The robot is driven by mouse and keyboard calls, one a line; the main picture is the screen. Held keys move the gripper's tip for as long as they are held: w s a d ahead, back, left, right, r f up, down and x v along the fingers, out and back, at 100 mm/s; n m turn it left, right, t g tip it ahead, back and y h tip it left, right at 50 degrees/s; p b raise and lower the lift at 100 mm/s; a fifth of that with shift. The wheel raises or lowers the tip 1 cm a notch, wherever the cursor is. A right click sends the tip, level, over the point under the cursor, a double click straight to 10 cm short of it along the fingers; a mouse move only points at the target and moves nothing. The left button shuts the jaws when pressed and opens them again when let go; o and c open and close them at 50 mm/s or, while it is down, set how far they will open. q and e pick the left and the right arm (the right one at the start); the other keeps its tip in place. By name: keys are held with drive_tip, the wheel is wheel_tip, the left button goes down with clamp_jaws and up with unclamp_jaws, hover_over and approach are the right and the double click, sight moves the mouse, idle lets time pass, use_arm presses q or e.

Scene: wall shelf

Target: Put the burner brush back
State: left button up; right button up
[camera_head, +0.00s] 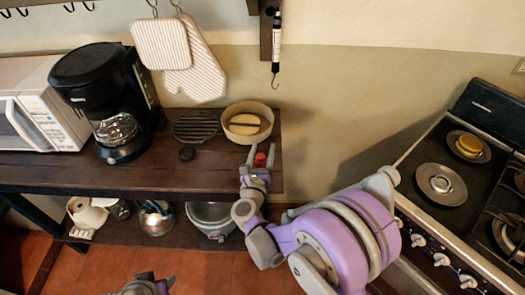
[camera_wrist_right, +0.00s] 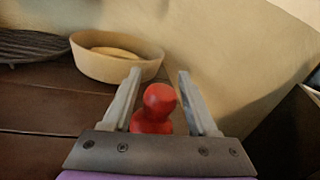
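My right gripper (camera_head: 260,156) is over the right end of the dark wooden shelf, its fingers pointing toward the wall. In the right wrist view, its open fingers (camera_wrist_right: 160,98) stand either side of a small red, round-topped object (camera_wrist_right: 158,105), with a gap visible at the right finger. The red object (camera_head: 260,160) is small in the head view; I cannot tell if it is the burner brush. A round tan bowl (camera_head: 231,134) beyond the gripper holds a pale oval item (camera_head: 243,124). Part of my left arm (camera_head: 145,286) shows at the bottom edge; its fingertips are not clear.
A coffee maker (camera_head: 108,98) and microwave (camera_head: 42,108) stand farther left. A hooked tool (camera_head: 277,45) hangs above. The stove (camera_head: 440,185) is at right.

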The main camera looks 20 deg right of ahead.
drive_tip(key=shift+o, duration=0.3)
drive_tip(key=shift+r, duration=0.1)
drive_tip(key=shift+r, duration=0.2)
drive_tip(key=b+v, duration=0.1)
drive_tip(key=v, duration=1)
drive_tip(key=a+r+n+t+y, duration=0.2)
drive_tip(key=a+r+n+y, duration=0.35)
drive_tip(key=n, duration=0.95)
drive_tip(key=s+d+f+n+g+y, duration=0.1)
drive_tip(key=s+d+f+n+g, duration=0.5)
drive_tip(key=s+n, duration=0.4)
drive_tip(key=s+d+f+n+g+y, duration=0.1)
drive_tip(key=s+d+f+n+g, duration=0.4)
drive_tip(key=s+n, duration=0.5)
drive_tip(key=d+n+g, duration=0.1)
drive_tip(key=n+g, duration=0.1)
drive_tip(key=n, duration=0.2)
drive_tip(key=shift+d+f, duration=0.3)
drive_tip(key=shift+f, duration=0.05)
